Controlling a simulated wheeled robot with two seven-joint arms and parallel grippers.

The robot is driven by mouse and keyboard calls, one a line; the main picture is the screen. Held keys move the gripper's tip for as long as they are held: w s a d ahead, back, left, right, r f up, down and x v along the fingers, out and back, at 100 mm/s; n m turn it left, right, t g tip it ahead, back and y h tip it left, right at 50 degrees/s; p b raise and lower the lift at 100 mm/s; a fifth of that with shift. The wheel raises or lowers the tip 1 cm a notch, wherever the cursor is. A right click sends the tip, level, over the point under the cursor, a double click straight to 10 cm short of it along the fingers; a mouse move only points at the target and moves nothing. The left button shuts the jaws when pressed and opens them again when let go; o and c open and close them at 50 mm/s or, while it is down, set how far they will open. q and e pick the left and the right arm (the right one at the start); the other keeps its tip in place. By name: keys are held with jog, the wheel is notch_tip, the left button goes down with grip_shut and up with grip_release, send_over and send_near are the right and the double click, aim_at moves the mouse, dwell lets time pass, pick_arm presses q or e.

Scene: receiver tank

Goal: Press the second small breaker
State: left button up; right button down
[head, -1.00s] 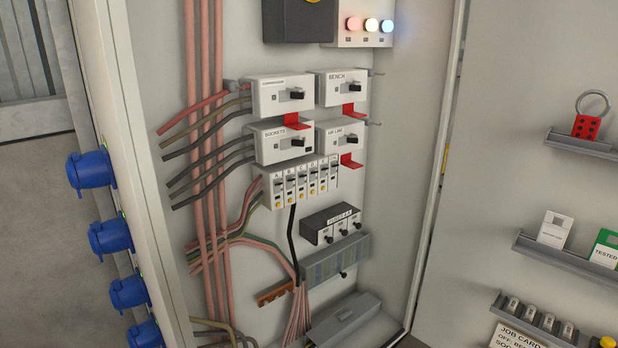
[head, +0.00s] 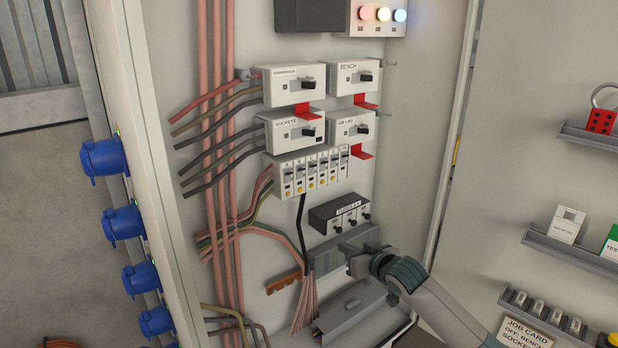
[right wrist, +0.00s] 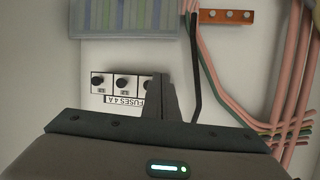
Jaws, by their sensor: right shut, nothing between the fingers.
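The row of small breakers (head: 308,170) is on the cabinet's back panel, below the large breakers. Its switches sit side by side under small letters, with yellow buttons beneath. The second small breaker (head: 299,175) is second from the left, and nothing covers it. My right gripper (head: 345,250) is shut and empty, in front of the panel, below and to the right of the row, near the fuse box and grey terminal block. In the right wrist view its shut fingers (right wrist: 162,82) overlap the fuse box. The small breakers do not show there. My left gripper is out of view.
The fuse box (head: 340,213) and grey terminal block (head: 328,258) lie below the breakers. Red tabs jut from the large breakers (head: 293,84). A black cable (head: 301,225) hangs below the row. Pink cables (head: 218,180) run along the left. The open door (head: 500,180) stands at right.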

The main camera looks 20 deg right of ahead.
notch_tip(320, 180, up, 13)
jog(key=s+a+n+t+y, duration=0.1)
jog(key=a+y, duration=0.1)
jog(key=a, duration=0.1)
jog(key=n+t+y, duration=0.1)
jog(key=n+y, duration=0.1)
send_near(300, 161)
jog(key=v, duration=0.3)
jog(key=shift+s+r, duration=0.1)
jog(key=shift+s, duration=0.25)
jog(key=shift+w, duration=0.1)
jog(key=p+x, duration=0.3)
jog(key=x, duration=0.5)
jog(key=shift+w+a+p, duration=0.1)
jog(key=shift+w+p, duration=0.25)
jog(key=shift+w+a, duration=0.2)
jog(key=shift+w, duration=0.3)
